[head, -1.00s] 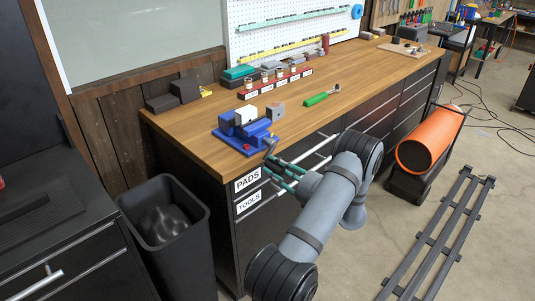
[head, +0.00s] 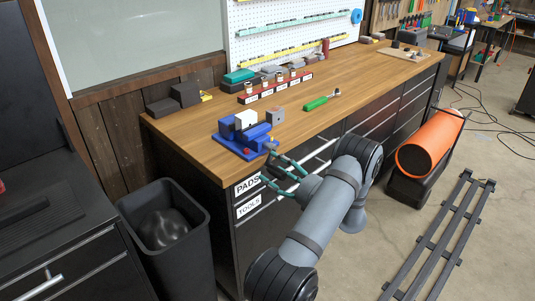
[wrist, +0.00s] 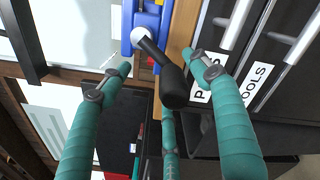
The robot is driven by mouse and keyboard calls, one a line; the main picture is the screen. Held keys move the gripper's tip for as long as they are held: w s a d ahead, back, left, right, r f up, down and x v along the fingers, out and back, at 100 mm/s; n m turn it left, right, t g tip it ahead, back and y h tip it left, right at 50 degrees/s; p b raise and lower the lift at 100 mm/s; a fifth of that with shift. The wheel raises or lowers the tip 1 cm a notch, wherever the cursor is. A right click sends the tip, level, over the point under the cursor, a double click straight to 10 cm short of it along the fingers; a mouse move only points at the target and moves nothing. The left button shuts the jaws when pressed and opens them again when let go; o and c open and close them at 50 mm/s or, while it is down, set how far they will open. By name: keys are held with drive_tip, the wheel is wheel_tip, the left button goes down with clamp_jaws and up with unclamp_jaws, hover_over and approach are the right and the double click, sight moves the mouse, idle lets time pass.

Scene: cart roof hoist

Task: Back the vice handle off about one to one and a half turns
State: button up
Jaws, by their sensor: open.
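The blue vice (head: 229,145) stands at the near left corner of the wooden bench, with a white block (head: 245,119) at its jaws. Its dark crank handle (head: 271,146) is on the side facing my gripper. In the wrist view the handle (wrist: 151,50) runs from a pale round hub to a thick black grip (wrist: 174,88). My gripper (head: 267,167) is open just off the bench's front edge, its green fingers pointing at the vice. In the wrist view the grip lies between the spread fingers, with clear gaps to the left and right fingers. A third finger shows below it.
A grey block (head: 275,115) and a green-handled tool (head: 316,104) lie on the bench (head: 345,85) near the vice. Drawer pulls (head: 318,151) stick out beside my gripper. A black bin (head: 165,235) stands below to the left.

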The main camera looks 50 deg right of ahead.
idle(0.3)
drive_tip(key=shift+s+a, duration=0.15)
drive_tip(key=shift+s, duration=1.35)
drive_tip(key=shift+s+a, duration=0.15)
drive_tip(key=shift+s, duration=1.35)
drive_tip(key=shift+s+a, duration=0.15)
drive_tip(key=shift+s, duration=1.35)
drive_tip(key=shift+w, duration=0.2)
drive_tip(key=w, duration=0.8)
drive_tip(key=shift+d, duration=0.35)
drive_tip(key=shift+w+a+r+p, duration=0.1)
drive_tip(key=shift+w+r+p, duration=0.15)
drive_tip(key=shift+r+p, duration=0.2)
drive_tip(key=shift+w+r+p, duration=0.2)
drive_tip(key=shift+r+p, duration=0.2)
drive_tip(key=shift+r, duration=0.05)
drive_tip(key=shift+s+a+r, duration=0.15)
drive_tip(key=shift+a+r, duration=0.05)
drive_tip(key=shift+r, duration=0.2)
drive_tip(key=shift+f, duration=0.15)
